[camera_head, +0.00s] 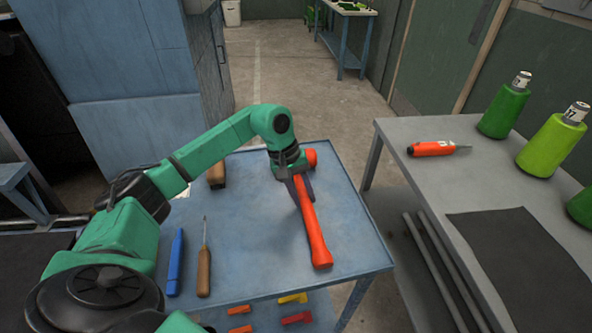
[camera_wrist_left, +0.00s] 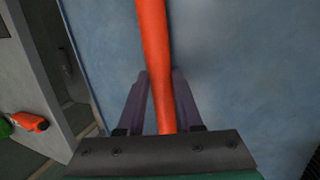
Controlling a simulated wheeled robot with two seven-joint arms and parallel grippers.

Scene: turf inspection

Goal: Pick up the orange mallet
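The orange mallet (camera_head: 313,228) lies over the blue table (camera_head: 262,228), its handle end toward the near right and its round head at the far end, partly behind my gripper. My left gripper (camera_head: 301,195) points down over the handle near the head. In the left wrist view the orange handle (camera_wrist_left: 154,45) runs between the two fingers of the gripper (camera_wrist_left: 162,76), with blue gaps beside it. The fingers are open and astride the handle; contact at the tips is hard to judge. My right gripper is out of view.
A blue tool (camera_head: 175,262) and a wooden-handled tool (camera_head: 204,270) lie left of the mallet. A brown block (camera_head: 216,175) sits farther back. The grey table (camera_head: 400,135) at right holds an orange-handled tool (camera_head: 432,148), green bottle-like containers (camera_head: 503,112) and a dark mat (camera_head: 525,262).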

